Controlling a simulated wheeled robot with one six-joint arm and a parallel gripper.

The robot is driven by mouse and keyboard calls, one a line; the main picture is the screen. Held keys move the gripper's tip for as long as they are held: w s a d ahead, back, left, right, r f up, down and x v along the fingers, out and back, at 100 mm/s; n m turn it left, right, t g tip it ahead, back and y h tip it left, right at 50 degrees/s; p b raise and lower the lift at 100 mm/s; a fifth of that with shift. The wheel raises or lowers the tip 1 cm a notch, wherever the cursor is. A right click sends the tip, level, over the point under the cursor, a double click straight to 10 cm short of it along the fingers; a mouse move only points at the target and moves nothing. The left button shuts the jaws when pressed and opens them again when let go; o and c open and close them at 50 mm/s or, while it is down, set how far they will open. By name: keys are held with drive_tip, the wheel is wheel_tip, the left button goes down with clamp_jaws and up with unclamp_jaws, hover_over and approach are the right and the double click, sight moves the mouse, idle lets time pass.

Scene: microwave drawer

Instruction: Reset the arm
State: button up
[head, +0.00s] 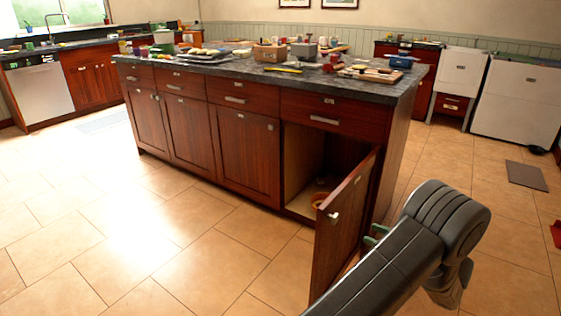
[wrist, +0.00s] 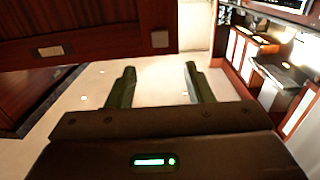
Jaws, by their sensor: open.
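My gripper (wrist: 160,88) is open and empty in the wrist view, its two dark green fingers apart over pale floor. In the head view my black arm reaches in from the lower right, and the gripper (head: 374,236) shows only in part, just right of the open cabinet door (head: 341,215). I cannot tell whether it touches the door. The door belongs to the right end of the dark red wooden island (head: 215,125) and stands swung out. Inside the open compartment a small round orange-brown item (head: 318,200) lies near the door.
The island's dark countertop (head: 265,78) is crowded with many small items. White appliances (head: 518,100) stand at the back right, with a dark mat (head: 526,175) on the floor. Tiled floor (head: 120,220) is clear at the left and front.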

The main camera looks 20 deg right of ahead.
sight(337, 218)
drive_tip(key=b+x, duration=0.2)
drive_tip(key=x, duration=1)
drive_tip(key=shift+w+a, duration=0.1)
drive_tip(key=shift+w, duration=0.15)
drive_tip(key=shift+r, duration=0.1)
